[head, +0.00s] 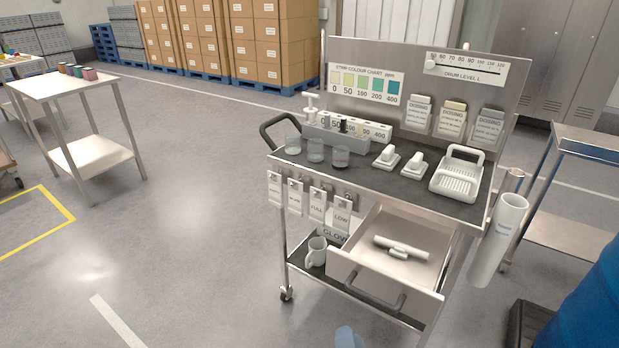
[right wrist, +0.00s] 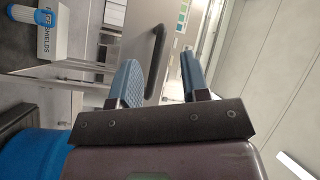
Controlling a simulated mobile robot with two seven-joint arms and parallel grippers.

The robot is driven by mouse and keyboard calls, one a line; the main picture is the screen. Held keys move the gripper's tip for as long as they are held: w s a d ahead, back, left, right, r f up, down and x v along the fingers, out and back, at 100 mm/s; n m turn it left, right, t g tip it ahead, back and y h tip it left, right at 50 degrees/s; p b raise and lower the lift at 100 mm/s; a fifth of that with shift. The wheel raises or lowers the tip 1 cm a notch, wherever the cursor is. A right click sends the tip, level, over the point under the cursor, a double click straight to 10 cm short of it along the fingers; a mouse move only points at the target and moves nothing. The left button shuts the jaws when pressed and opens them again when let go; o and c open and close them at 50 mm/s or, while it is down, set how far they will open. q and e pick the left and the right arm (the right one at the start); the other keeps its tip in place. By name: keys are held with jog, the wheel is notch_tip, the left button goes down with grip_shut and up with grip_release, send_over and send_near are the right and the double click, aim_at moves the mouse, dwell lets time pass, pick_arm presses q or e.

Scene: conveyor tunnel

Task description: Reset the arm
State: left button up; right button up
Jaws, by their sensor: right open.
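My right gripper (right wrist: 159,63) shows in the right wrist view with its two blue-padded fingers apart and nothing between them. In the head view only a small light-blue piece, which looks like a fingertip of my right gripper (head: 348,337), shows at the bottom edge, in front of the trolley. The rest of that arm is out of the head view. My left gripper is in neither view.
A steel trolley (head: 447,205) stands ahead, its drawer (head: 385,273) pulled open with a white tool (head: 402,247) inside. A blue drum (head: 590,305) is at the lower right. A side table (head: 62,84) stands left; floor between is clear.

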jog(key=s+d+f+n+g+h+p, duration=0.1)
jog(key=s+d+f+n+g+p, duration=0.1)
jog(key=s+d+n+g+p, duration=0.2)
jog(key=s+d+n+g, duration=0.3)
jog(key=s+d+n, duration=0.5)
jog(key=s+d, duration=0.7)
jog(key=shift+s+n+g, duration=0.25)
jog(key=shift+n+g, duration=0.05)
jog(key=shift+g, duration=0.1)
jog(key=shift+f, duration=0.1)
